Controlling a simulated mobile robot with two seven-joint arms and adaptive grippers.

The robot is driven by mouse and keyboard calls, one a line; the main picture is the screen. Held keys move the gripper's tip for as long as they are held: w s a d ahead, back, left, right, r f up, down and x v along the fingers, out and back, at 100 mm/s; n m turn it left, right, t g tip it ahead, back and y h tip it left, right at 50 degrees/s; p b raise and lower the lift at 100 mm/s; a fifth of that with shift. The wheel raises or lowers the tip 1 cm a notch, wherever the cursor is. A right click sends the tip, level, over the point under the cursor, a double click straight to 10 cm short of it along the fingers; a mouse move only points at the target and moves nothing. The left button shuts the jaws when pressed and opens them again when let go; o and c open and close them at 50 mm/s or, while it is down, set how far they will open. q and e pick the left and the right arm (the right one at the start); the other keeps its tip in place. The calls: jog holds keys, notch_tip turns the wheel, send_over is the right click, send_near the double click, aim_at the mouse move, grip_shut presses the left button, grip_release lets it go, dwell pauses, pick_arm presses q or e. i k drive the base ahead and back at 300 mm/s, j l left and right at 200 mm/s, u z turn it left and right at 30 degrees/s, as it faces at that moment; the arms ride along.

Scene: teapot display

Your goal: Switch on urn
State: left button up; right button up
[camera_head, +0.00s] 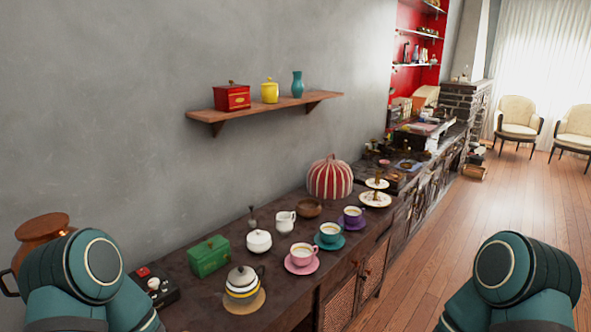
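A brown, copper-coloured vessel (42,228), which looks like the urn, stands at the far left end of the dark counter. It has a flat lid and a dark handle at its left side. My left arm covers its lower part, so its base and any switch there are hidden. A dark box (166,293) with a small red part (144,272) and a small white part (153,284) lies to its right. Whether the box belongs to the urn I cannot tell. Only teal links of my two arms show at the bottom corners; neither gripper is in view.
The counter (205,302) holds a green box (208,256), a striped teapot (242,283) on a round mat, a white sugar bowl (259,241), several filled cups on saucers and a red-striped cosy (330,178). A wall shelf (270,106) hangs above. Wooden floor (500,215) is clear at right.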

aim_at(143, 272)
jog(key=u, duration=1.45)
